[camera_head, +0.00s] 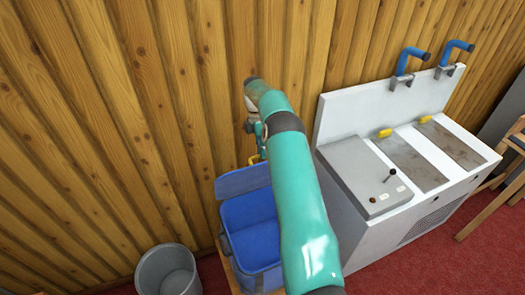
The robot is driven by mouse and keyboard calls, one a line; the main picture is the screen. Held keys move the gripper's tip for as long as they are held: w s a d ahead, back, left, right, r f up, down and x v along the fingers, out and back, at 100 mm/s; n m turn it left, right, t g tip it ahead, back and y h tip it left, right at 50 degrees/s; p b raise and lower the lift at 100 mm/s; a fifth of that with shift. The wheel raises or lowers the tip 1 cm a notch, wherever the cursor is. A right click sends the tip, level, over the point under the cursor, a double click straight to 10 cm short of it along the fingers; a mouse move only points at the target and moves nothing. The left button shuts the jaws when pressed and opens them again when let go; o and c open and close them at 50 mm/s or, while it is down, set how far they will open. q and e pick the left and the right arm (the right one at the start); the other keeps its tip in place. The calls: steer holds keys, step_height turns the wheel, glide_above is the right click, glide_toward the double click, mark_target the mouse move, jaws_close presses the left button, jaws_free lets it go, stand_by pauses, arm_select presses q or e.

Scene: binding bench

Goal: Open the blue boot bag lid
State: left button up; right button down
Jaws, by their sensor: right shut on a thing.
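The blue boot bag (254,246) stands left of the white bench unit, partly hidden behind my right arm. Its blue lid (240,181) is raised at the back, and the darker inside of the bag shows below it. A small yellow piece (254,159) sits at the lid's upper edge. My right gripper (259,152) is at that edge, mostly hidden by my own teal arm. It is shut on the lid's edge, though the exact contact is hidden. My left gripper is not in view.
A white bench unit (355,219) with blue handles, yellow grips and a grey control box (362,178) stands close on the right. A grey bin (168,272) stands at the lower left. A wooden plank wall (130,130) is close behind the bag.

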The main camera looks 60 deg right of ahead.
steer(key=shift+w+a+f, duration=0.15)
steer(key=shift+f, duration=0.05)
steer(key=c, duration=1.2)
jaws_free()
steer(key=shift+r, duration=0.2)
step_height(320, 180, up, 10)
steer(key=shift+f, duration=0.2)
